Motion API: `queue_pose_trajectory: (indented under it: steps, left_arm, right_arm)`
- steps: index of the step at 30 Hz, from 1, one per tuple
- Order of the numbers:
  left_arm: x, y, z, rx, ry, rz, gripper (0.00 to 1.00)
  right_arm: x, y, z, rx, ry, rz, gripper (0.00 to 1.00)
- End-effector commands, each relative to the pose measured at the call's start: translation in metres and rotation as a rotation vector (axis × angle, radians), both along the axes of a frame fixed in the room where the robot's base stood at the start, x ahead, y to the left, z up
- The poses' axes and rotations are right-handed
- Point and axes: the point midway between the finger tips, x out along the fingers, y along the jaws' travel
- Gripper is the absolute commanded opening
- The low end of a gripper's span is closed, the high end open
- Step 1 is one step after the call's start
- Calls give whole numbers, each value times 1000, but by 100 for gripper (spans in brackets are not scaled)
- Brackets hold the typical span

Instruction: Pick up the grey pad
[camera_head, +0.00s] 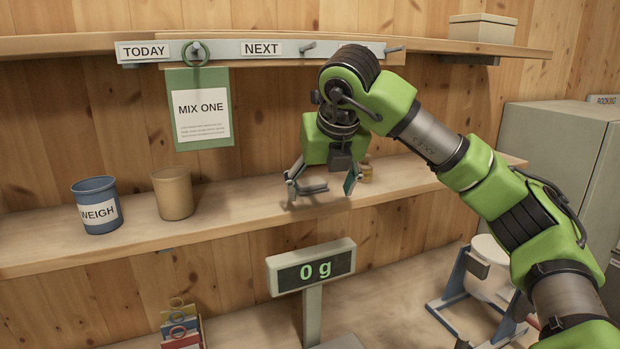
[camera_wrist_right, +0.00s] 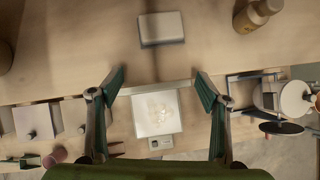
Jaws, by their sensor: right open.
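The grey pad (camera_head: 313,187) is a small flat block lying on the wooden shelf. In the right wrist view the grey pad (camera_wrist_right: 161,28) lies near the top middle, on bare wood. My right gripper (camera_head: 320,187) is open above the shelf, with its fingers appearing on either side of the pad in the head view. In the right wrist view my right gripper (camera_wrist_right: 159,82) has its fingers spread with nothing between them, and the pad shows beyond the fingertips, apart from them. My left gripper is not in view.
A tan cup (camera_head: 173,194) and blue WEIGH cup (camera_head: 95,206) stand left. A 0 g display (camera_head: 312,268) stands below. A rail (camera_head: 225,50) holds a green card (camera_head: 200,137).

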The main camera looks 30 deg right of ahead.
Motion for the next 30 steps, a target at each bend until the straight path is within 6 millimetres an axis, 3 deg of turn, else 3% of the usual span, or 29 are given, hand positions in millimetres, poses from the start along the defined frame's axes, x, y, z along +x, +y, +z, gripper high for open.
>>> queue_pose_trajectory:
  steps: [1, 10, 17, 21, 29, 30]
  left_arm:
    - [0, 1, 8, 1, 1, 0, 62]
    - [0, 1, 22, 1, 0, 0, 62]
    - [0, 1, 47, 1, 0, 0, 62]
    - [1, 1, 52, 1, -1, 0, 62]
    - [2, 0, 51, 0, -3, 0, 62]
    - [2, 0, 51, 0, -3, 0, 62]
  right_arm:
    - [7, -1, 4, 2, 3, 0, 70]
    - [32, -7, 3, 2, 1, 2, 70]
    - [69, -17, 3, 1, 3, 2, 70]
    - [72, -18, -8, 0, 2, 4, 70]
    - [73, -18, -11, 2, 0, 5, 70]
    - [73, -18, -11, 2, 0, 5, 59]
